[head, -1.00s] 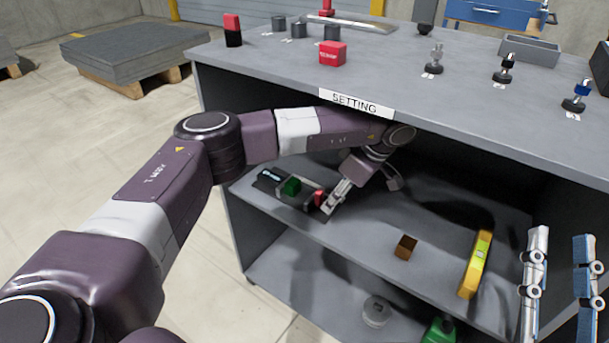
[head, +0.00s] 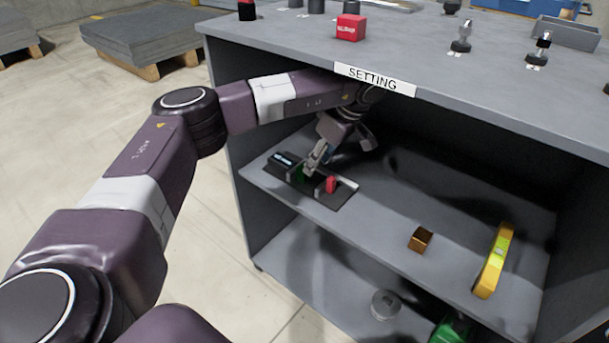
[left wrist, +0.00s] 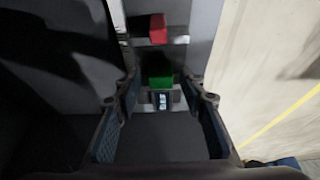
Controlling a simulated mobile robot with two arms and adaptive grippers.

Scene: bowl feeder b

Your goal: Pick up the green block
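The green block (head: 299,175) sits in a dark tray (head: 322,200) on the middle shelf, partly hidden by my gripper in the head view. In the left wrist view the green block (left wrist: 160,77) shows between the fingertips, a little beyond them. My left gripper (head: 312,168) reaches under the tabletop and hangs right at the block. In the left wrist view the left gripper (left wrist: 160,92) is open, with one finger on each side and nothing held. I cannot tell whether a finger touches the block. My right gripper is not in view.
A red block (head: 331,184) stands close by in the same tray. The tabletop edge with the SETTING label (head: 374,80) is just above my left arm. A brown box (head: 420,239) and a yellow level (head: 494,262) lie farther right on the shelf.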

